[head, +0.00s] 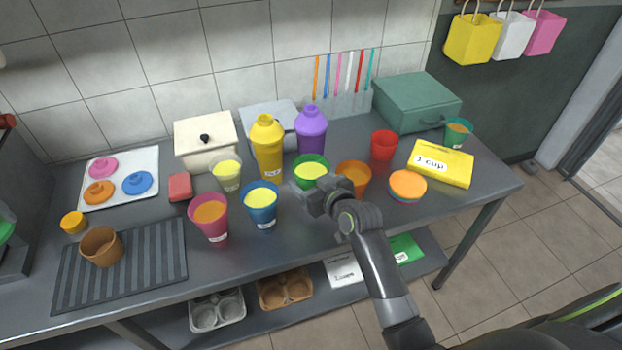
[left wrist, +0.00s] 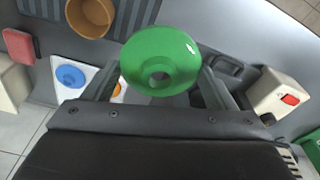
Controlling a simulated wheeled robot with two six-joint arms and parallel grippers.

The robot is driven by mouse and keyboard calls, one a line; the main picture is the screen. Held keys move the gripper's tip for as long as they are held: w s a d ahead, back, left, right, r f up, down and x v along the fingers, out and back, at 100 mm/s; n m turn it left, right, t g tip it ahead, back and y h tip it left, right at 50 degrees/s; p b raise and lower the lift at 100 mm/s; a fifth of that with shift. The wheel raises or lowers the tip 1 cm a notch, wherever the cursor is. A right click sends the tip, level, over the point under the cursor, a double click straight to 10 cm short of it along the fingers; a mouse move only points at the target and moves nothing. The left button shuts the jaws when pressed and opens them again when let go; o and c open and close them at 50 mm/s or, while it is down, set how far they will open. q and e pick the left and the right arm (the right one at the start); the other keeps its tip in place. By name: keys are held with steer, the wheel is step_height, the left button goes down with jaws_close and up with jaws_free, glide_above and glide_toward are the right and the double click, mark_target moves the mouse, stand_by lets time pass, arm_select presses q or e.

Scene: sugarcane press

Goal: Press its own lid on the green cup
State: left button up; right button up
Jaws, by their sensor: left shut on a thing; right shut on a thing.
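The green cup (head: 322,159) stands upright on the counter near the middle, uncovered, with yellow contents in its mouth. My right gripper (head: 316,194) is at its near side, shut on it; the fingers and lower cup are partly hidden. The green lid (left wrist: 160,58) shows in the left wrist view, round with a raised ring in the middle. My left gripper (left wrist: 160,85) is shut on this lid, one finger on each side. The lid is apart from the cup.
Pink (head: 211,229), blue (head: 262,215) and orange (head: 353,187) cups stand close around the green cup. Yellow (head: 267,150) and purple (head: 311,135) shakers stand behind. A white tray (head: 148,158) holds pink, orange and blue lids. A teal cup (head: 457,135) stands far right.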

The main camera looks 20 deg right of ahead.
steer(key=shift+f, duration=1.85)
steer(key=shift+f, duration=0.15)
steer(key=o, duration=1.1)
steer(key=shift+r, duration=0.25)
steer(key=shift+s+d, duration=0.15)
steer(key=shift+s, duration=0.25)
steer(key=b+v, duration=0.1)
steer(key=v, duration=1)
steer(key=shift+s, duration=0.1)
